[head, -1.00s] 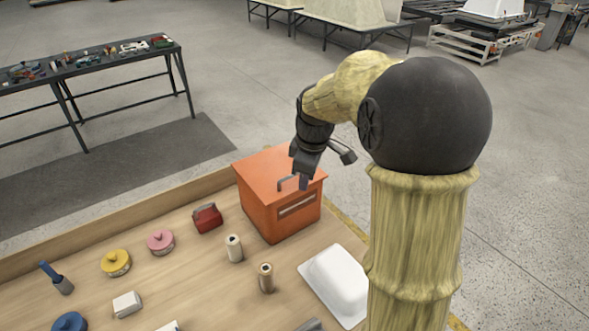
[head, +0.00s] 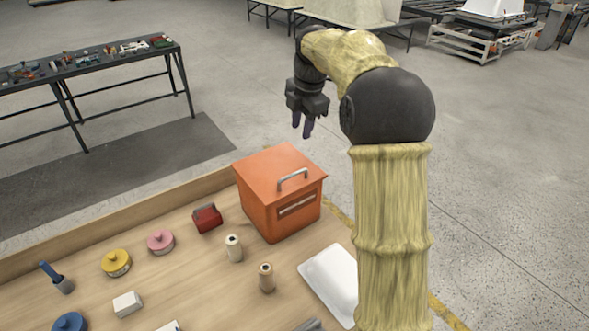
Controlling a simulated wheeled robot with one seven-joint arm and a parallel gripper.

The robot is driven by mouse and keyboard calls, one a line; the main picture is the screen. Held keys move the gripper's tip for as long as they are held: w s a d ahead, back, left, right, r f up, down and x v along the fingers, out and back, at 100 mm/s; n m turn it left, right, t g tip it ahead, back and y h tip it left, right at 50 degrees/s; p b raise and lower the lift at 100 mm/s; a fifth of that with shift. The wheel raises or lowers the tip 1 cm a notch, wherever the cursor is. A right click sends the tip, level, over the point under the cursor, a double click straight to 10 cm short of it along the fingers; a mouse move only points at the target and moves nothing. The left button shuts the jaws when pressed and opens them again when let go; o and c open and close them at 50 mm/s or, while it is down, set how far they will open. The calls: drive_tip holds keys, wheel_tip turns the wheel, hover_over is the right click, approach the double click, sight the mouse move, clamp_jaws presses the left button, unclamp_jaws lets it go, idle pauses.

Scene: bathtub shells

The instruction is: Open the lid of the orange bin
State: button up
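The orange bin (head: 270,210) stands at the back right of the wooden worktop. Its lid (head: 270,168) is shut, with a grey bar handle (head: 293,179) near the front right edge. The front face has a dark slot with a pale label. My gripper (head: 302,130) hangs in the air above and behind the lid, apart from it, fingers pointing down. The two fingers show with a small gap between them, and nothing is seen held.
Near the bin stand a red block-like item (head: 207,217), a cream roll (head: 234,248) and a tan roll (head: 266,278). Pink (head: 160,241) and yellow (head: 116,262) round items lie left.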

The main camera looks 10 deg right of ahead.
sight(294, 174)
drive_tip(key=w+f, duration=0.1)
drive_tip(key=f, duration=0.4)
drive_tip(key=w+a+f+p, duration=0.1)
drive_tip(key=f, duration=0.5)
drive_tip(key=w+f+p, duration=0.1)
drive_tip(key=f, duration=0.5)
drive_tip(key=shift+a, duration=0.15)
drive_tip(key=shift+r, duration=0.1)
clamp_jaws()
